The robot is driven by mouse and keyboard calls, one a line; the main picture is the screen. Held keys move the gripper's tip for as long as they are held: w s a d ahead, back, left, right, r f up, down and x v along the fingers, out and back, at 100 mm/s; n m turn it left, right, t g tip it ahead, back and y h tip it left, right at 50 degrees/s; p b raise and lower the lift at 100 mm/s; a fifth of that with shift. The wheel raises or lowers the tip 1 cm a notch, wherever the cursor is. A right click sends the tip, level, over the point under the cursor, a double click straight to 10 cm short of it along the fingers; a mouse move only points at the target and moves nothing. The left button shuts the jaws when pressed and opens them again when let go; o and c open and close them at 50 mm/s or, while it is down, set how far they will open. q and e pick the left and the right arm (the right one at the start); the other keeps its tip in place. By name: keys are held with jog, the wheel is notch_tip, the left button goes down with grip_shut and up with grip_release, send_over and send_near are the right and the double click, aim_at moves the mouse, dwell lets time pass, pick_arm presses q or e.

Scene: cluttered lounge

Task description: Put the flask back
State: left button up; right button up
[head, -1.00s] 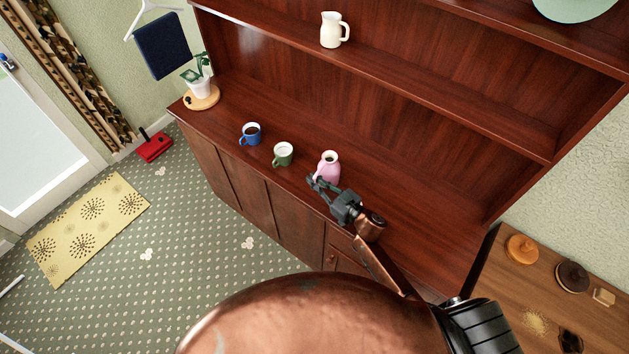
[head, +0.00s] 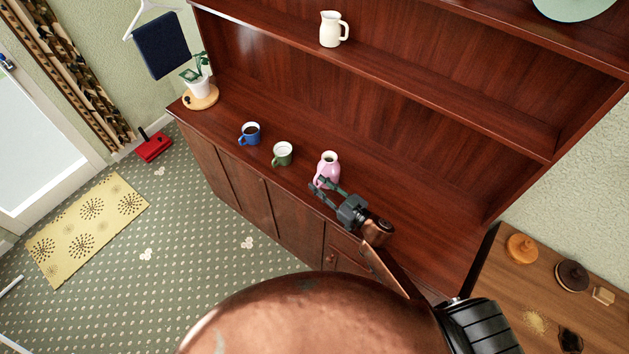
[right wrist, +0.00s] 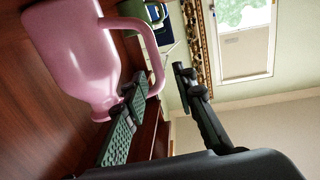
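My left gripper is not in view.
A green mug (head: 282,154) and a blue mug (head: 250,133) stand left of the flask. A potted plant (head: 200,86) is at the far left end. A cream jug (head: 333,30) stands on the shelf above. The sideboard top right of the flask is clear.

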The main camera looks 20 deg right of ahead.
jog(key=v, duration=0.9)
jog(key=shift+b, duration=0.35)
